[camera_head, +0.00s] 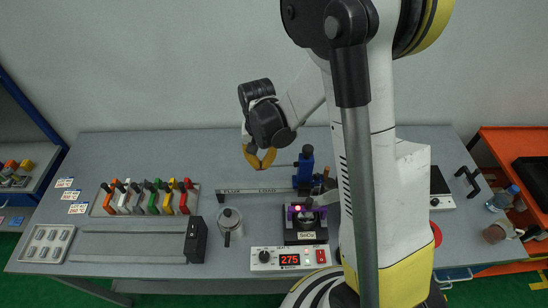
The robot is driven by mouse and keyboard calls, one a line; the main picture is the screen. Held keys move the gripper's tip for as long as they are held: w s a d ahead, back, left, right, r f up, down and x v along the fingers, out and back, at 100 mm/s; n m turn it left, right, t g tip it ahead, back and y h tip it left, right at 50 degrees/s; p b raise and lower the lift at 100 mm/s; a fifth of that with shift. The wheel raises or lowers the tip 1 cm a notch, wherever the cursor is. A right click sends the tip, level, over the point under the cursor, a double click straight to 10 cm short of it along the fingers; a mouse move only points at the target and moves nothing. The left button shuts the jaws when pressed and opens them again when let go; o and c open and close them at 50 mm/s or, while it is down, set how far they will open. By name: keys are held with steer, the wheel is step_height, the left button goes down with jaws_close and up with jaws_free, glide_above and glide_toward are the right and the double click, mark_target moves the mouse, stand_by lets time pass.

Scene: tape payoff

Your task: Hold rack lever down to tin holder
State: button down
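My gripper (260,164) has yellow fingers and hangs above the back middle of the bench, left of the blue post. Its fingertips look close together, but I cannot tell whether they touch. Nothing shows held in it. A blue upright post (306,165) stands at the right end of a grey rail (250,191) marked FLUX and LOAD. In front of it is a black pot unit (305,238) labelled SnCu, with a round pot, purple parts and a small red light. A lever is not clearly distinguishable at the post.
A rack of coloured holders (96,210) stands at left, with a grey tray (47,243) in front. A metal can (230,226) sits left of the pot. A control box (290,259) reads 275. An orange cart (505,150) is at right. Bench space behind the rail is mostly clear.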

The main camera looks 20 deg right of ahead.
step_height(320, 180, up, 9)
steer(key=p, duration=0.5)
stand_by(0.6)
stand_by(0.5)
steer(key=s+f+n+t+b, duration=0.2)
steer(key=s+b, duration=0.5)
steer(key=b, duration=0.4)
steer(key=s+f+n+t+b, duration=0.2)
steer(key=s+t+b, duration=0.3)
steer(key=b, duration=0.6)
steer(key=shift+s+f+n+b, duration=0.3)
steer(key=shift+s+f, duration=0.5)
steer(key=shift+s, duration=0.2)
